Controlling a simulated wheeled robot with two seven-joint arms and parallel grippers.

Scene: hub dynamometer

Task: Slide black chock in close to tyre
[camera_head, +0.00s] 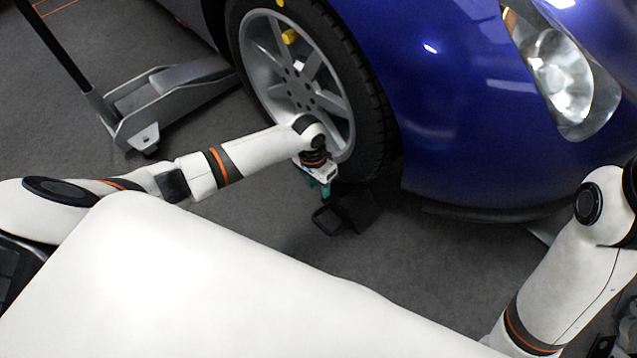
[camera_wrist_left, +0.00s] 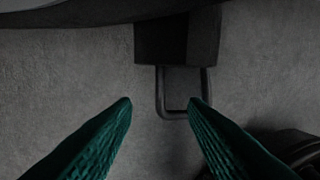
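The black chock (camera_head: 357,207) lies on the floor by the front of the tyre (camera_head: 375,130) of the blue car. Its loop handle (camera_head: 328,220) points away from the tyre, toward me. In the left wrist view the chock (camera_wrist_left: 176,40) is at the top centre, with its handle (camera_wrist_left: 162,95) below it. My left gripper (camera_head: 320,190) hangs beside the tyre, just above and behind the handle. Its green fingers are apart and empty in the left wrist view (camera_wrist_left: 160,103); the right fingertip overlaps the handle's right side in the picture. My right gripper is not clearly visible.
A grey floor jack (camera_head: 160,100) with a long black handle stands at the left by the wheel. The car's low front bumper (camera_head: 490,213) overhangs the floor to the right. The grey floor (camera_head: 265,215) around the chock is clear.

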